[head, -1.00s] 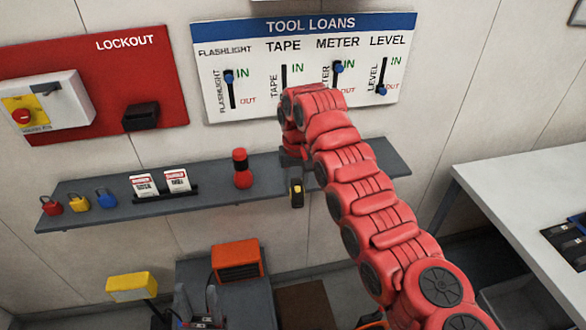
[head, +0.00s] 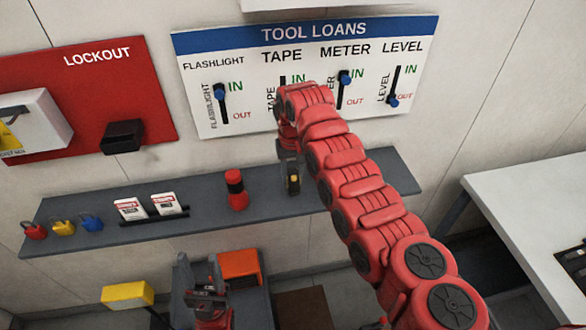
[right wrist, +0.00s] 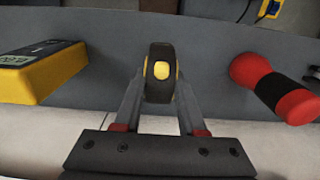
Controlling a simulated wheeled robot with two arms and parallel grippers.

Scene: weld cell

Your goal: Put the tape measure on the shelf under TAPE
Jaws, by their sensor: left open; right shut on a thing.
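The black and yellow tape measure (head: 293,180) is held upright in my right gripper (head: 291,160), over the shelf (head: 215,205) below the TAPE label (head: 282,57). In the right wrist view the tape measure (right wrist: 161,70) sits between the two fingers of my right gripper (right wrist: 160,90), with the shelf (right wrist: 105,85) behind it. I cannot tell whether it touches the shelf. The TAPE slot's knob is hidden by my right arm. My left gripper (head: 205,290) is open and empty, low in front of the shelf.
A red and black flashlight (head: 236,190) stands on the shelf left of the tape measure. A yellow meter (right wrist: 40,75) shows on the other side in the right wrist view; my arm hides it from the head. Padlocks (head: 62,227) and tags (head: 148,206) occupy the shelf's left end.

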